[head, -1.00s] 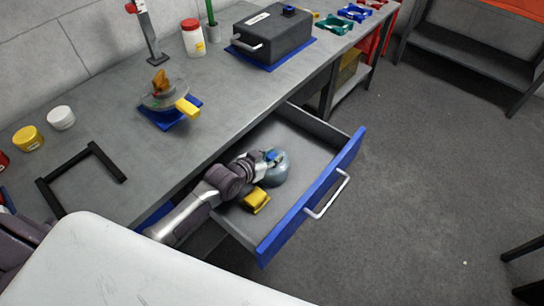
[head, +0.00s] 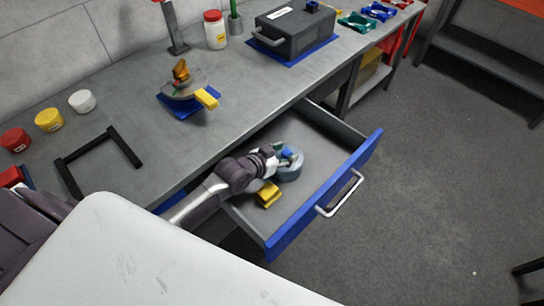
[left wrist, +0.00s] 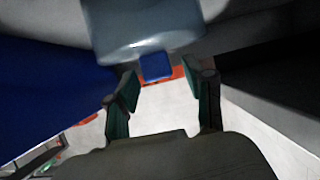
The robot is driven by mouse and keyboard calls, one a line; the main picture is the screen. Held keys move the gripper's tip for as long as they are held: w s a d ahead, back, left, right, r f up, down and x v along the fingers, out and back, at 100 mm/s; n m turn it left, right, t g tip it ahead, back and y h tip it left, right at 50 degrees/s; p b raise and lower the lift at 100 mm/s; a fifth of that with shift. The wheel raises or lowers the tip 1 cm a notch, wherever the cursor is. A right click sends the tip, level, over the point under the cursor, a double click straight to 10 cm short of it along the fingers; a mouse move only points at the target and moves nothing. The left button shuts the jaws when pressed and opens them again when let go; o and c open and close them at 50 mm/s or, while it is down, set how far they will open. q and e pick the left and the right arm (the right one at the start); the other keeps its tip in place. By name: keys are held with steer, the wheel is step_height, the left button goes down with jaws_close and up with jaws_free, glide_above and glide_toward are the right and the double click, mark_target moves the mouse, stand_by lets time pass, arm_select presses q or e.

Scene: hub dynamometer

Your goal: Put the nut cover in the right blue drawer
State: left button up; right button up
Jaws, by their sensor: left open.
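A blue-grey round piece, which looks like the nut cover (head: 290,172), is inside the pulled-out blue-fronted drawer (head: 325,194). It seems to rest on the drawer floor. In the left wrist view the nut cover (left wrist: 140,32) fills the top, with a small blue tab (left wrist: 156,67) below it. My left gripper (head: 277,156) reaches into the drawer beside the cover. In the wrist view its two green fingers (left wrist: 160,82) stand apart, with nothing clearly held between them. Whether they touch the cover is unclear. My right gripper is not seen.
A yellow block (head: 268,194) lies in the drawer near my left wrist. On the bench are a disc with a yellow handle (head: 206,98) on a blue mat, a black frame (head: 100,150), several jars and a dark case (head: 295,33). Floor beyond the drawer is clear.

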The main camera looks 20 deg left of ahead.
arm_select(q)
steer(key=v, duration=1)
steer(key=shift+s+r, duration=0.15)
steer(key=shift+s, duration=0.25)
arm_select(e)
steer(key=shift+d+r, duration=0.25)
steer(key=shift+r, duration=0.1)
arm_select(q)
steer(key=shift+a, duration=0.1)
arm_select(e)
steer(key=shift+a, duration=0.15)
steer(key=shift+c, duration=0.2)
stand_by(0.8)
